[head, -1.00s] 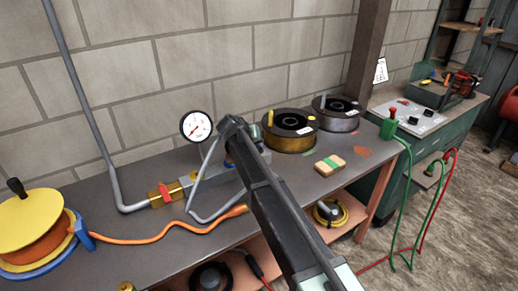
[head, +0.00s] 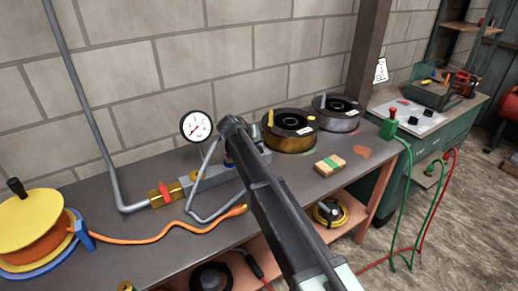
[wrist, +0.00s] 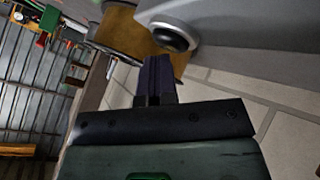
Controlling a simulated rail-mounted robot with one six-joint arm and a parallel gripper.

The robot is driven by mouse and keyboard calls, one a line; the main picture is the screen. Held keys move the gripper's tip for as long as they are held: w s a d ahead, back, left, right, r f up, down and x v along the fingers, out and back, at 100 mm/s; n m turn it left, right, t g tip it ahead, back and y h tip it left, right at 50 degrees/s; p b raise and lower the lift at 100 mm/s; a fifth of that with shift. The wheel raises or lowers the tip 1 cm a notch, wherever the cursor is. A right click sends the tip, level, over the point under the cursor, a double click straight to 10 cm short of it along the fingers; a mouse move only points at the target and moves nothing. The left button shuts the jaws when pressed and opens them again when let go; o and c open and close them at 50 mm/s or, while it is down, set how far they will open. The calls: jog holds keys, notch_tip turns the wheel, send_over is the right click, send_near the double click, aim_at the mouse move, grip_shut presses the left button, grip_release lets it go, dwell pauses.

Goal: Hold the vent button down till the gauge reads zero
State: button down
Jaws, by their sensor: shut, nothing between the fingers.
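The gauge (head: 196,126) has a white round dial and stands above the back of the bench. Its red needle appears to point to the lower left, but the scale is too small to read. My gripper (wrist: 155,64) is shut and empty in the wrist view. A black domed button (wrist: 172,37) in a pale ring sits on a grey body just beyond and to the right of the fingertips. I cannot tell whether they touch. In the head view my arm covers the button and my fingertips.
A pipe with a red-handled brass valve (head: 163,192) runs to the grey block (head: 206,185). An orange hose (head: 165,236) crosses the bench front from a yellow reel (head: 30,222).

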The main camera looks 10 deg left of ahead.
jog(key=shift+r, duration=0.1)
jog(key=shift+r+p, duration=0.85)
jog(key=shift+p, duration=0.1)
notch_tip(320, 180, up, 5)
jog(key=p, duration=0.5)
